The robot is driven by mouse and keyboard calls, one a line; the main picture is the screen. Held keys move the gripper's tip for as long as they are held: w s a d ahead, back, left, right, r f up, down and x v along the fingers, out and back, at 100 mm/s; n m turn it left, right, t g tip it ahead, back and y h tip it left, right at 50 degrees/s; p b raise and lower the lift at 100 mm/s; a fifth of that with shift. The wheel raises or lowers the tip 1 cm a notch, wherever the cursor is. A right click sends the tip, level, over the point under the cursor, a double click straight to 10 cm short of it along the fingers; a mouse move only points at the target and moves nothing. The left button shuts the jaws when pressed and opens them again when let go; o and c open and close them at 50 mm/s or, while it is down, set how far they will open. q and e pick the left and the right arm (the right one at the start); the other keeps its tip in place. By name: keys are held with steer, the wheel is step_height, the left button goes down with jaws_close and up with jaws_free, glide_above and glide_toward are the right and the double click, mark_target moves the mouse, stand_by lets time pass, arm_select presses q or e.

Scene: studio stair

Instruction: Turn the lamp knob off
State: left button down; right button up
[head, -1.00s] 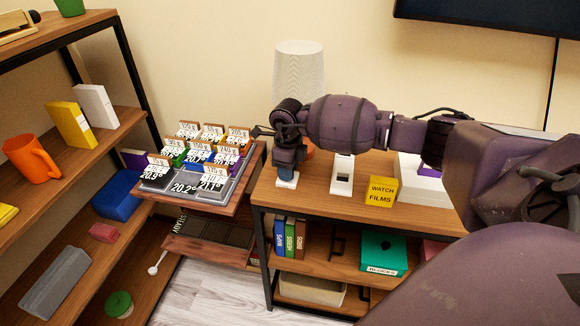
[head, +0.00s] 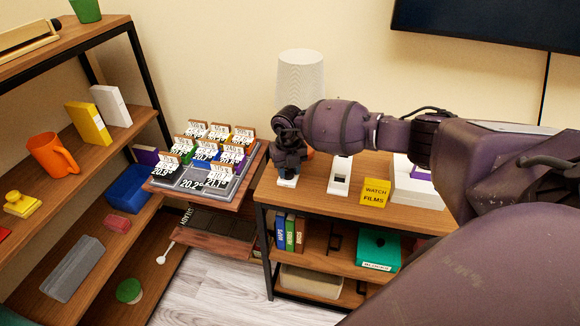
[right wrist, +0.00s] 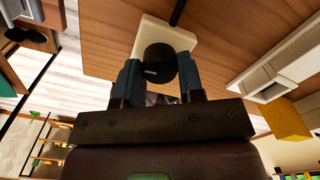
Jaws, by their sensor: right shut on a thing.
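The lamp's white ribbed shade (head: 300,76) rises behind my right arm at the back of the wooden shelf top. My right gripper (head: 289,168) points down at the left end of that top, over a small white base (head: 287,183). In the right wrist view my right gripper (right wrist: 160,74) has its two fingers on either side of a round black knob (right wrist: 156,62) and is shut on it. The knob has a short pale mark and sits on the white base (right wrist: 178,35). My arm hides the lamp's lower part in the head view. My left gripper is not in view.
A white plate with a dark slot (head: 339,176) stands to the right of the gripper, then a yellow "Watch Films" box (head: 375,192) and a white box (head: 414,186). A tray of labelled cards (head: 204,178) lies to the left. An open-sided shelf (head: 95,150) fills the far left.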

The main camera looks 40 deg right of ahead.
steer(key=shift+r+m, duration=0.1)
steer(key=shift+m, duration=0.3)
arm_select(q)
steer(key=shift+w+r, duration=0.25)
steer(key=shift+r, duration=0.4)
arm_select(e)
steer(key=shift+m, duration=0.3)
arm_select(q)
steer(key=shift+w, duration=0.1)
arm_select(e)
steer(key=o, duration=0.9)
